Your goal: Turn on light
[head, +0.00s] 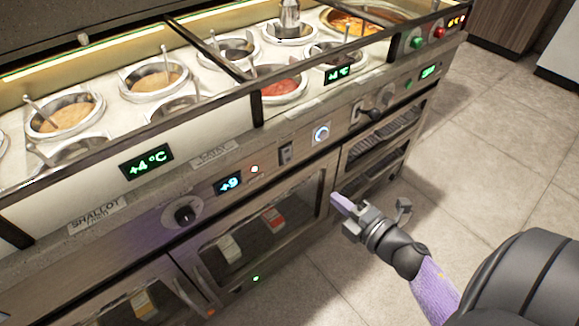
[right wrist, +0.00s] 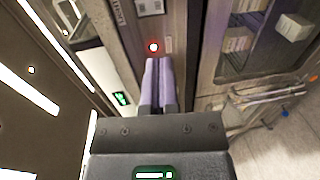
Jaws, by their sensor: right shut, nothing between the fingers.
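My right gripper (head: 341,203) is shut and empty in front of the counter, at the lower right of the head view. In the right wrist view its purple fingers (right wrist: 160,65) are together, with a red indicator light (right wrist: 153,47) just beyond their tips in the picture. The counter's front panel carries a dark rocker switch (head: 286,154), a round blue-lit button (head: 321,132), a black knob (head: 185,213) and a small red light (head: 254,169). I cannot tell which control works the light. The fingers look apart from the panel. My left gripper is out of view.
Sauce wells (head: 66,114) sit in the counter top behind a dark-framed guard. Green displays (head: 147,162) and a blue display (head: 229,183) glow on the front. Glass-fronted cabinets (head: 262,235) are below. Tiled floor (head: 500,150) lies open to the right.

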